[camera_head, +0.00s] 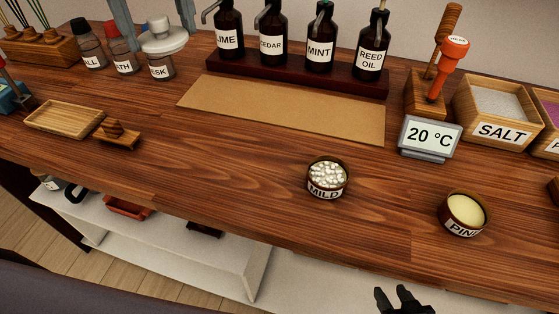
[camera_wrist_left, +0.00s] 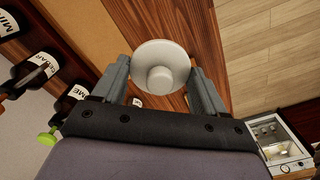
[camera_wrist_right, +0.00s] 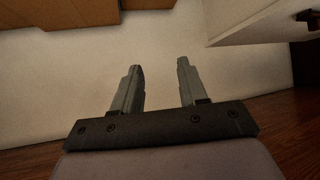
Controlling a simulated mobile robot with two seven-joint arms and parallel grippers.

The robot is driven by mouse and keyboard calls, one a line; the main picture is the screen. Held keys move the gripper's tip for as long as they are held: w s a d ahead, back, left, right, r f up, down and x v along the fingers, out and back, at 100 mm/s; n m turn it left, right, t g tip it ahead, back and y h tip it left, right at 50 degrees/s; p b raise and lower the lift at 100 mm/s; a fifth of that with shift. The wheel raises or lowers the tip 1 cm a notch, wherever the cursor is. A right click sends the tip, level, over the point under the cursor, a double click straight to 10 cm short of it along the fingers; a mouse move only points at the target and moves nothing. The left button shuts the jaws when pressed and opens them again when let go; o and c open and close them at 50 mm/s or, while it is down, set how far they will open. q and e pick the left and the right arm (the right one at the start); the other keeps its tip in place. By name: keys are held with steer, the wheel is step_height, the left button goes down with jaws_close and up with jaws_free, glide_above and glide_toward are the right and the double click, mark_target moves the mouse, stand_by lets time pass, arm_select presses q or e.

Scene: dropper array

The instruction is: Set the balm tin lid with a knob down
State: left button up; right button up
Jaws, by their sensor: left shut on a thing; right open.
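The pale grey balm tin lid (camera_head: 165,43) is round with a short knob; in the left wrist view the lid (camera_wrist_left: 160,66) sits between both fingers with its knob facing the camera. A "PIN" tin (camera_head: 464,214) with pale yellow filling stands open at the right of the counter. A "MILD" tin (camera_head: 327,179) of white pellets stands open near the middle. My right gripper (camera_head: 402,296) is open and empty at the bottom edge; it also shows in the right wrist view (camera_wrist_right: 158,65).
Dark bottles stand on a rack (camera_head: 292,75) behind a tan mat (camera_head: 285,108). A temperature display (camera_head: 430,137) and a salt box (camera_head: 497,133) are at the right. Small bottles (camera_head: 125,65) and a wooden tray (camera_head: 65,119) are at the left.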

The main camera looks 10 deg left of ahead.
arm_select(q)
steer(key=shift+a+r, duration=0.2)
steer(key=shift+a, duration=0.15)
steer(key=b, duration=0.3)
glide_above(193, 146)
step_height(193, 146, down, 15)
steer(key=shift+f, duration=0.15)
step_height(193, 146, down, 5)
steer(key=shift+r, duration=0.1)
arm_select(e)
steer(key=shift+w+a+f, duration=0.15)
steer(key=shift+a+f, duration=0.05)
steer(key=shift+f, duration=0.3)
steer(key=shift+w+a+f, duration=0.15)
steer(key=shift+f, duration=0.3)
steer(key=shift+f, duration=0.1)
arm_select(q)
steer(key=shift+f+b, duration=0.25)
steer(key=shift+b, duration=0.15)
steer(key=o, duration=1.2)
steer(key=shift+r, duration=0.1)
steer(key=shift+c, duration=0.2)
steer(key=shift+r, duration=0.1)
